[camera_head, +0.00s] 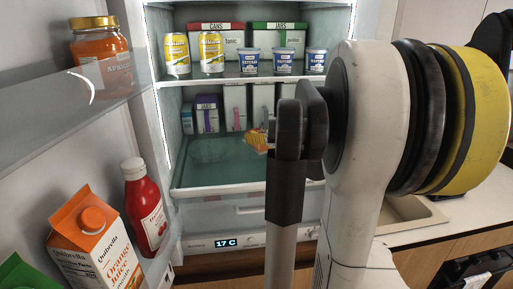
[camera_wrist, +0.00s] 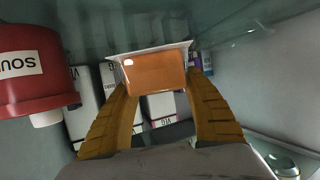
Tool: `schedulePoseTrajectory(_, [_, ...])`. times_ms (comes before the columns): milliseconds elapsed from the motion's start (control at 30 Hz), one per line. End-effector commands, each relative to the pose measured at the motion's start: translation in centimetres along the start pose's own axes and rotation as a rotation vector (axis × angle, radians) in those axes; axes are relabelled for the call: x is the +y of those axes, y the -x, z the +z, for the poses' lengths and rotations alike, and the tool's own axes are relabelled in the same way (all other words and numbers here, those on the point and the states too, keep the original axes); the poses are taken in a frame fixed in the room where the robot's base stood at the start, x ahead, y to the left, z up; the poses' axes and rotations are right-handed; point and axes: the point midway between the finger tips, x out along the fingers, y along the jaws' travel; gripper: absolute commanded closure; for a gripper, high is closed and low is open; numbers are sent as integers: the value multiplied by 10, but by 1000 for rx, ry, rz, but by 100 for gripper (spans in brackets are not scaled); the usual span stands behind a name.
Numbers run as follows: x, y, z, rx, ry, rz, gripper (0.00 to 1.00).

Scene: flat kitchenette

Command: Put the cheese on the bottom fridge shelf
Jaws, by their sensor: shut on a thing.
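The cheese (camera_wrist: 155,73) is an orange block in a pale tray or wrapper. In the wrist view, my gripper (camera_wrist: 157,84) has its two ribbed orange-brown fingers shut on either side of it. In the head view my gripper (camera_head: 257,139) shows as a small orange patch inside the open fridge, over the right part of the lower glass shelf (camera_head: 205,152). My arm hides much of it, and I cannot separate cheese from fingers there. I cannot tell whether the cheese touches the shelf.
Boxes (camera_head: 207,113) stand at the back of the lower shelf; its front left is clear. The shelf above (camera_head: 215,80) holds cans and blue-white tubs. A drawer (camera_head: 225,212) lies below. The open door at left holds ketchup (camera_head: 143,205), juice (camera_head: 95,240) and a jar (camera_head: 100,58). A red container (camera_wrist: 35,70) shows in the wrist view.

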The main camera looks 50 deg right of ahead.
Motion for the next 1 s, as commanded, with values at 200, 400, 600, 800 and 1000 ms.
schedulePoseTrajectory(200, [0, -9, 20, 0, 0, 0, 85])
schedulePoseTrajectory(400, [0, -17, 41, 1, 0, 0, 85])
schedulePoseTrajectory(600, [0, -17, 40, 1, 0, 0, 85])
schedulePoseTrajectory(800, [0, -18, 43, 0, 0, -1, 23])
schedulePoseTrajectory(1000, [0, -18, 43, 0, 0, -1, 23])
